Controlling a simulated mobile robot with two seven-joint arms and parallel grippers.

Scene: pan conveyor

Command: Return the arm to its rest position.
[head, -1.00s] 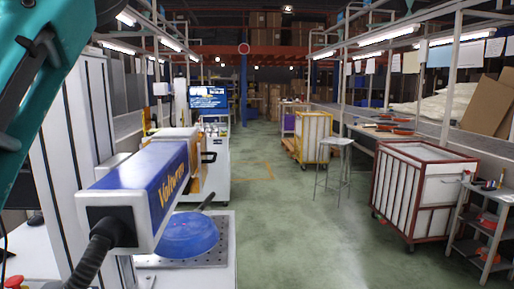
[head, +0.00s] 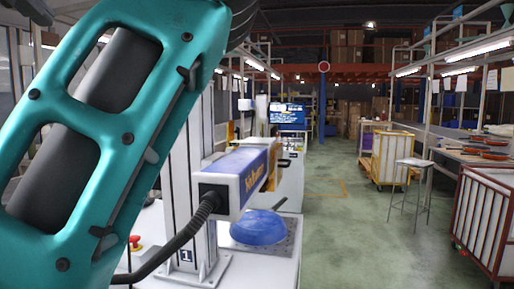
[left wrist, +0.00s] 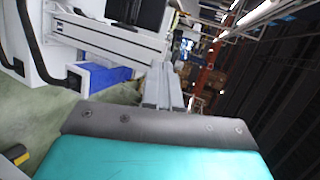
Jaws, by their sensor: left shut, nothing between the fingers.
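My teal left arm (head: 165,150) fills the left side of the head view, raised close to the camera. In the left wrist view, my left gripper (left wrist: 163,88) has its grey fingers together, with nothing between them. It is clear of any object. A blue pan (head: 258,226) sits bottom up on the perforated plate (head: 288,238) below the marking machine (head: 236,183), away from my arm. My right gripper is in neither view.
A white machine column (head: 188,180) and a red emergency button (head: 134,241) stand behind my arm. A screen (head: 287,115) is farther back. The green floor aisle (head: 335,230) is open. A stool (head: 413,165), yellow cart (head: 392,157) and red-framed cart (head: 484,222) stand right.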

